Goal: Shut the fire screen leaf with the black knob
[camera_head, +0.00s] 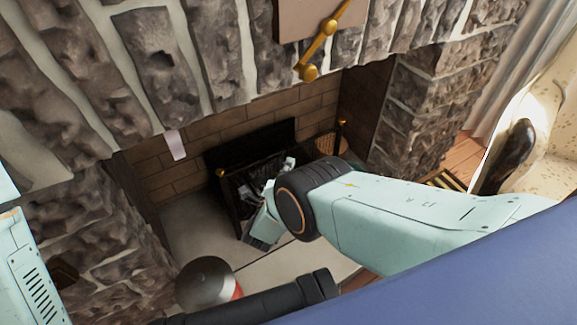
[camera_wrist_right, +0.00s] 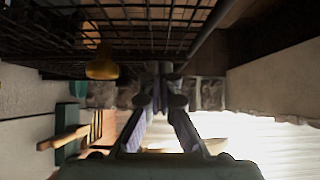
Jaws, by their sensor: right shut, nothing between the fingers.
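The fire screen (camera_head: 228,200) stands in the fireplace as a dark mesh panel with gold knobs on its top corners. My right arm covers much of it, and I cannot tell how far its leaf stands open. In the wrist view its mesh (camera_wrist_right: 200,38) fills the top, with a gold knob (camera_wrist_right: 102,68) hanging in front. I cannot make out a black knob in either view. My right gripper (camera_wrist_right: 160,92) is shut and empty, close to the mesh. In the head view its hand is at the screen's front, partly hidden by the wrist. My left gripper is out of view.
Stone pillars (camera_head: 425,110) flank the brick-lined firebox, and a stone lintel crosses above. A pale hearth floor (camera_head: 195,225) is bare left of the screen. A dark round object (camera_head: 207,283) with a red part is at the bottom. A patterned armchair (camera_head: 556,130) stands at right.

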